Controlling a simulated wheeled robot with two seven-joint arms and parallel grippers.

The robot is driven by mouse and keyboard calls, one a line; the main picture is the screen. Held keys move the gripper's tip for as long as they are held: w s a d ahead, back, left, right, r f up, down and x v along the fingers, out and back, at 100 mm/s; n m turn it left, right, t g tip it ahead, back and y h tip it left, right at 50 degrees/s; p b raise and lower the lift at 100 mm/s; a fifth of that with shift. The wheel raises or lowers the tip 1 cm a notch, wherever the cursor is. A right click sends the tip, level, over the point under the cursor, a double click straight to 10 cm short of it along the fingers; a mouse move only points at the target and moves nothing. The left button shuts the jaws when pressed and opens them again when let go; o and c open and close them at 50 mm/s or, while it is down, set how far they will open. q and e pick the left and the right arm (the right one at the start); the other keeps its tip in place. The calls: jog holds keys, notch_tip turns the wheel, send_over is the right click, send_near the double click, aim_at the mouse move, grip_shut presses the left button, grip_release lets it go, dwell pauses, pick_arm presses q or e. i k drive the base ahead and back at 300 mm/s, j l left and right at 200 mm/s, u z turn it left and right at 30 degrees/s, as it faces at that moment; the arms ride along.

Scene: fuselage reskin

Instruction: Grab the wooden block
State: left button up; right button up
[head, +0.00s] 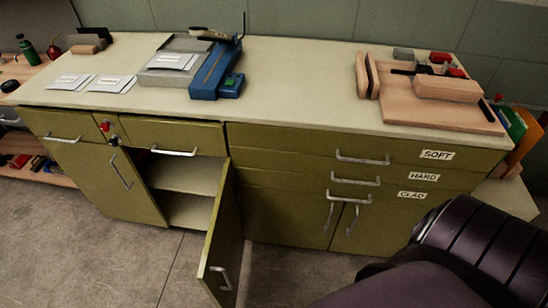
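Several wooden pieces lie on the long countertop (290,75) in the head view. A light brown wooden block (448,89) lies on a flat wooden board (440,119) at the right. Two narrow wooden pieces (367,76) stand on edge just left of the board. A smaller brown wooden block (85,49) lies at the far left end. I cannot tell which one the task means. Neither gripper shows. A dark purple part of my own body fills the bottom right corner, apart from the wooden pieces in the picture.
A blue tool (215,75) and a grey tray (170,76) stand left of centre, near white packets (110,84). Red and grey small items (440,58) lie behind the large block. A cabinet door (225,240) hangs open toward me. The counter's middle is clear.

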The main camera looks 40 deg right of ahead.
aim_at(424, 86)
jog(key=k+l+z, duration=0.1)
jog(key=z, duration=2.1)
